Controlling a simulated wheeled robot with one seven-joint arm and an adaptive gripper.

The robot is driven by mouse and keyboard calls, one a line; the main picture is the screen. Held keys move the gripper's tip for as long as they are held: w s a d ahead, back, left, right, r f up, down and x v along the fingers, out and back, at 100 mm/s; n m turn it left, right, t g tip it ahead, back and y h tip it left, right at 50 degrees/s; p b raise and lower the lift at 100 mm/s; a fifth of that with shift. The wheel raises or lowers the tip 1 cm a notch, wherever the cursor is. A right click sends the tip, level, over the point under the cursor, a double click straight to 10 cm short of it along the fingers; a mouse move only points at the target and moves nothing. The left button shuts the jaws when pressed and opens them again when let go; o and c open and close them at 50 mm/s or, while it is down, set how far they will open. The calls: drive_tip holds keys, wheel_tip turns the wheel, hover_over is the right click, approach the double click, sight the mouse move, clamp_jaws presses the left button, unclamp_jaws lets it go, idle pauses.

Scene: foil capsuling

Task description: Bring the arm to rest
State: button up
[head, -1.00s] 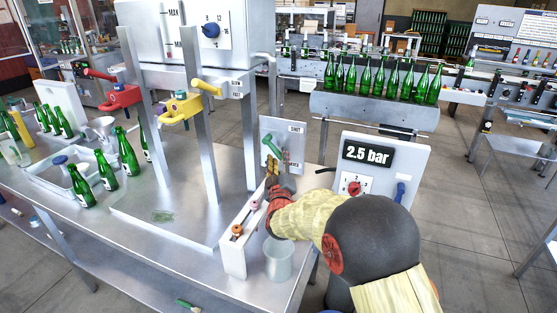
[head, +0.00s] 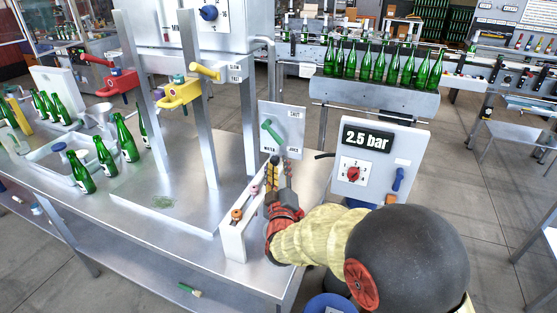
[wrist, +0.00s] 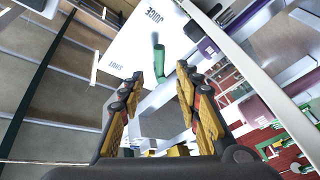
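My gripper (head: 280,166) is in front of the white panel (head: 295,118) with a green lever (head: 272,131), over the right part of the steel bench (head: 225,283). Its fingers point up at the panel, just below the lever. In the wrist view the two yellow-and-black fingers (wrist: 159,76) stand apart with nothing held between them. The green lever (wrist: 160,62) shows beyond the gap, on the panel (wrist: 140,35) marked "JUICE" and "SHUT". I cannot tell whether a fingertip touches it. My arm reaches in from the lower right.
A narrow white rack (head: 233,240) with small knobs stands left of my gripper. The "2.5 bar" panel (head: 380,165) is at the right. Steel posts (head: 199,100) and yellow (head: 180,94) and red (head: 117,85) fixtures stand to the left. Green bottles (head: 127,142) stand on the bench.

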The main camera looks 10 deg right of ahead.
drive_tip(key=shift+s+f, duration=0.1)
drive_tip(key=shift+s, duration=0.15)
drive_tip(key=s+a+r+m+g+y, duration=0.1)
drive_tip(key=s+r+m+g+y, duration=0.25)
drive_tip(key=s+g, duration=0.65)
drive_tip(key=s+d+f+m+g, duration=0.1)
drive_tip(key=s+d+g, duration=0.1)
drive_tip(key=s, duration=1.2)
drive_tip(key=s+d+f+m+g, duration=0.1)
drive_tip(key=s+d+m, duration=0.1)
drive_tip(key=s, duration=1.2)
drive_tip(key=shift+s+d+f+g, duration=0.35)
drive_tip(key=shift+s+f+g, duration=0.05)
